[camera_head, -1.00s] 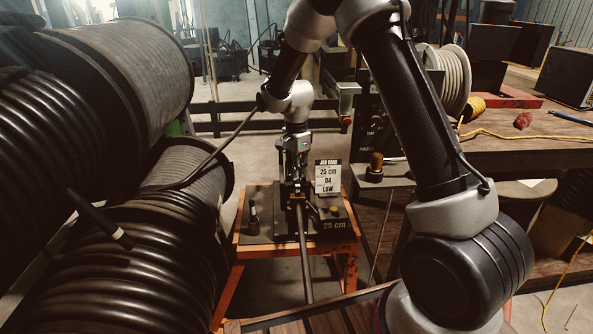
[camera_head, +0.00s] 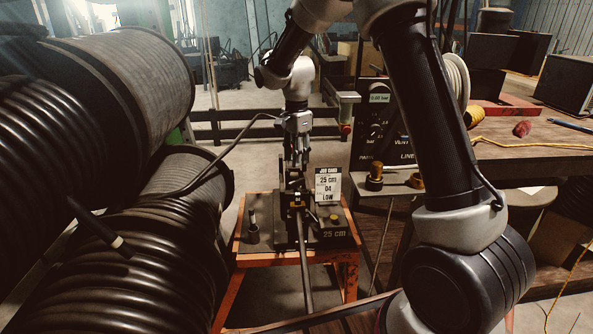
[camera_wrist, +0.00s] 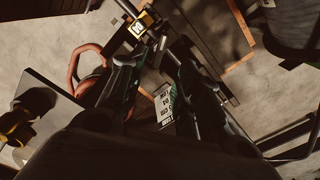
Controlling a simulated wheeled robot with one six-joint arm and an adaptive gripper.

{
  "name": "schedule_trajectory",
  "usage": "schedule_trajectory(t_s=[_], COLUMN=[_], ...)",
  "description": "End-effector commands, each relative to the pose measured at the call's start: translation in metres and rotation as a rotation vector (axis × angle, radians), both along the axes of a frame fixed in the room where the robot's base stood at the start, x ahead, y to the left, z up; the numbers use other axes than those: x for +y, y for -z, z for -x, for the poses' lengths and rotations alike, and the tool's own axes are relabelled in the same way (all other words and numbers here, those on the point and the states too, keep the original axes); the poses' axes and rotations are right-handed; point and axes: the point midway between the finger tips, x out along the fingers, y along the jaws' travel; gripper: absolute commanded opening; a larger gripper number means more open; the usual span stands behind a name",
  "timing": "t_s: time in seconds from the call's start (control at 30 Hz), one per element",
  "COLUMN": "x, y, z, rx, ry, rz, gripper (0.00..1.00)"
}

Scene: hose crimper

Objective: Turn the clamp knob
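The hose crimper (camera_head: 298,202) stands on a dark plate on an orange bench, with a long dark hose (camera_head: 305,265) running forward from it. My gripper (camera_head: 296,166) points down just above the crimper. In the wrist view its two dark fingers (camera_wrist: 155,60) are spread apart with nothing seen between their tips. The crimper's yellow-marked part (camera_wrist: 140,26) shows beyond the left finger. A small yellow knob (camera_head: 334,217) is on the block marked 25 cm, and a dark upright post (camera_head: 253,229) stands at the plate's left. I cannot tell which part is the clamp knob.
A job card (camera_head: 328,186) reading 25 cm, 04, LOW stands right behind the crimper. A control panel (camera_head: 372,130) and brass-coloured fittings (camera_head: 375,176) are to the right. Large black hose reels (camera_head: 150,235) fill the left. A wooden table (camera_head: 540,150) stands at the right.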

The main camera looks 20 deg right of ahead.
Motion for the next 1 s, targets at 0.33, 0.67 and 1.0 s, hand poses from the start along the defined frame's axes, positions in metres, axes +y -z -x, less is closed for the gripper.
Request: schedule_trajectory(t_s=[0.33,0.67,1.0], x=[0.000,0.000,-0.012], y=[-0.034,-0.034,-0.016], z=[0.000,0.000,0.044], rx=[0.000,0.000,0.083], ry=[0.000,-0.025,-0.575], rz=[0.000,0.000,-0.002], gripper=[0.34,0.34,0.34])
